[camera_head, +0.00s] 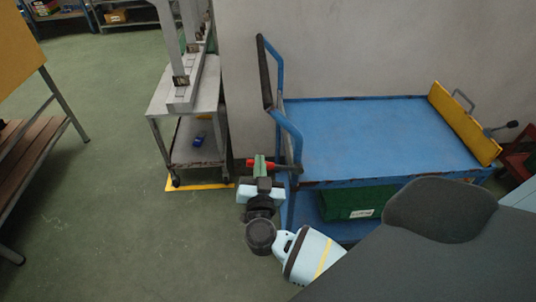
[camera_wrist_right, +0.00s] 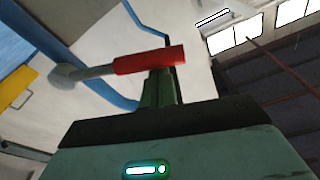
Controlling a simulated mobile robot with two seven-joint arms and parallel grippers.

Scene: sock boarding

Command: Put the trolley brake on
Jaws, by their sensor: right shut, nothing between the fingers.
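The blue trolley (camera_head: 375,130) stands against the wall, with a blue tubular push handle (camera_head: 286,124) at its left end. A brake lever with a red grip (camera_head: 253,163) sticks out beside the handle post. In the right wrist view the red grip (camera_wrist_right: 150,60) sits on a grey rod running left to a round pivot (camera_wrist_right: 62,76). My right gripper (camera_head: 260,160) is shut and empty, its green fingers right at the red grip. In the right wrist view the fingertips (camera_wrist_right: 160,78) overlap the grip's lower edge; I cannot tell if they touch it. My left gripper is out of view.
A yellow board (camera_head: 464,124) closes the trolley's right end, with a black-knobbed lever (camera_head: 512,124) beyond it. A green crate (camera_head: 358,202) sits on the lower shelf. A grey metal stand (camera_head: 190,133) is left of the trolley.

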